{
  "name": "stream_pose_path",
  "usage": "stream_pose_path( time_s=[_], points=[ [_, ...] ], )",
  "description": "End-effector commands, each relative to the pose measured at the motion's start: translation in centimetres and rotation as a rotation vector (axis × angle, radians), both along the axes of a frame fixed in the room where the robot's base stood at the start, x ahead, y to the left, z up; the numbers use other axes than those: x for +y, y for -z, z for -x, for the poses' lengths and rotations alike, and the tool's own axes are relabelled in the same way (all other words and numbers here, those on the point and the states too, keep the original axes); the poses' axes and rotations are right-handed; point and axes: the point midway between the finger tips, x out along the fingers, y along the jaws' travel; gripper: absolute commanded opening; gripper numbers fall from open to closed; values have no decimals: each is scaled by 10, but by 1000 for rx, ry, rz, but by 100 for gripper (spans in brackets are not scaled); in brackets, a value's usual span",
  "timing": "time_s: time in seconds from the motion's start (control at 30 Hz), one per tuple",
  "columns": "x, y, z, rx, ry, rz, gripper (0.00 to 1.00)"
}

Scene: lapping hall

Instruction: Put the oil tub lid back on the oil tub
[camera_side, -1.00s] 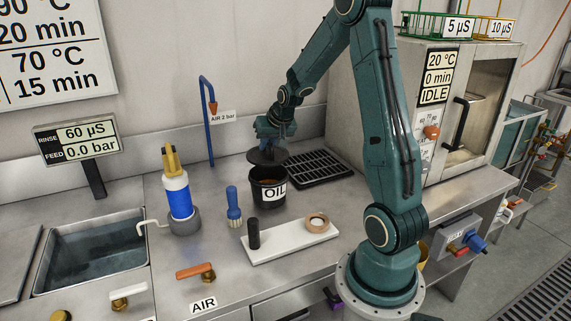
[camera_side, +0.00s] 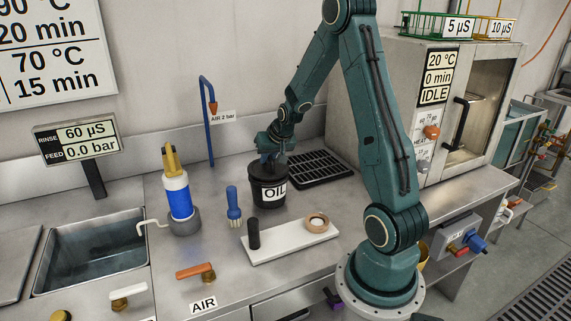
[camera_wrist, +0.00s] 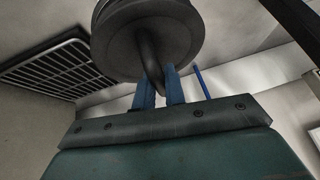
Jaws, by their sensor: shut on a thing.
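The oil tub (camera_side: 268,192), black with a white OIL label, stands upright on the steel bench. The black oil tub lid (camera_side: 254,172) lies across the tub's mouth and looks level in the side view. My gripper (camera_side: 269,158) is above the tub, shut on the lid's handle. In the wrist view the round lid (camera_wrist: 180,40) fills the upper middle, with its curved handle between the blue fingers of my gripper (camera_wrist: 160,85). Most of the tub's rim is hidden by the lid, so I cannot tell whether it is fully seated.
A black drain grate (camera_side: 318,168) lies right of the tub. A blue brush (camera_side: 233,205), a blue bottle (camera_side: 179,195) and a white board (camera_side: 290,241) with a dark cylinder and a tan ring are nearby. A blue air pipe (camera_side: 208,120) rises behind.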

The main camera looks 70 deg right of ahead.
Motion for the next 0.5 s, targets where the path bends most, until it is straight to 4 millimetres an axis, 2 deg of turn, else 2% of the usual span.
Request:
stream_pose_path(
  time_s=[0.4, 0.43, 0.5],
  points=[
    [0, 6, 0, -1, 0, 1, 0],
    [0, 7, 0, 0, 0, 0, 14],
    [0, 7, 0, 0, 0, 0, 27]
  ],
)
